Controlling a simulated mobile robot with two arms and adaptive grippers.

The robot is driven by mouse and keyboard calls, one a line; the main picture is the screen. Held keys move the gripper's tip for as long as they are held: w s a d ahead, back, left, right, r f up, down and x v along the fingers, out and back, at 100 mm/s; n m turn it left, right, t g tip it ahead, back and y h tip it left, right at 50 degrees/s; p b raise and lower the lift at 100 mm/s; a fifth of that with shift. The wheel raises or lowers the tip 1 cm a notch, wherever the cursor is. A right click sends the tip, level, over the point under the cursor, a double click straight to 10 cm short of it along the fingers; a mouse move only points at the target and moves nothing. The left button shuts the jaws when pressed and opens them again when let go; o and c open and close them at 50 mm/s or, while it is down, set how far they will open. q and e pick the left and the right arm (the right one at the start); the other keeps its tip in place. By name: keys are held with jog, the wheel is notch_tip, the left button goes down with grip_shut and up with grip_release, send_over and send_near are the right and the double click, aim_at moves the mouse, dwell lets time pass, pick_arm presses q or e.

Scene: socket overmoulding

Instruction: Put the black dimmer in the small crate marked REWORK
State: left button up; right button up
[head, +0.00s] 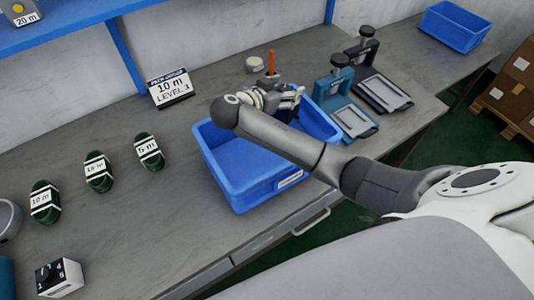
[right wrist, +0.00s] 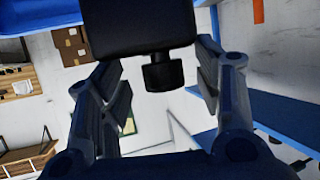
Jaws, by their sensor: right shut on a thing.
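My right gripper (head: 292,98) is over the far rim of the large blue crate (head: 217,172) in the head view. In the right wrist view, a black block with a round knob, the black dimmer (right wrist: 140,28), sits between the fingertips of my right gripper (right wrist: 158,62), which is shut on it. In the head view I cannot make the dimmer out clearly behind the arm. A smaller blue crate (head: 452,27) stands at the far right end of the bench. I cannot read REWORK on either crate; the large one has a pale label. My left gripper is not in view.
Two clamp fixtures, one teal (head: 338,90) and one black (head: 378,85), stand right of the large crate. An orange-handled tool (head: 271,63) stands behind it. Green coils (head: 98,172) and a sign (head: 170,88) are left. A knobbed box (head: 60,277) is front left.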

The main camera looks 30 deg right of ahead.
aim_at(285, 118)
jog(key=shift+s+d+f+m+g, duration=0.2)
jog(key=shift+s+f+m+g, duration=0.2)
jog(key=shift+f, duration=0.2)
notch_tip(285, 118, down, 4)
jog(key=shift+f+p, duration=0.1)
jog(key=shift+p, duration=0.4)
jog(key=shift+w+f, duration=0.1)
jog(key=shift+f, duration=0.6)
notch_tip(285, 118, down, 3)
jog(key=shift+f, duration=0.4)
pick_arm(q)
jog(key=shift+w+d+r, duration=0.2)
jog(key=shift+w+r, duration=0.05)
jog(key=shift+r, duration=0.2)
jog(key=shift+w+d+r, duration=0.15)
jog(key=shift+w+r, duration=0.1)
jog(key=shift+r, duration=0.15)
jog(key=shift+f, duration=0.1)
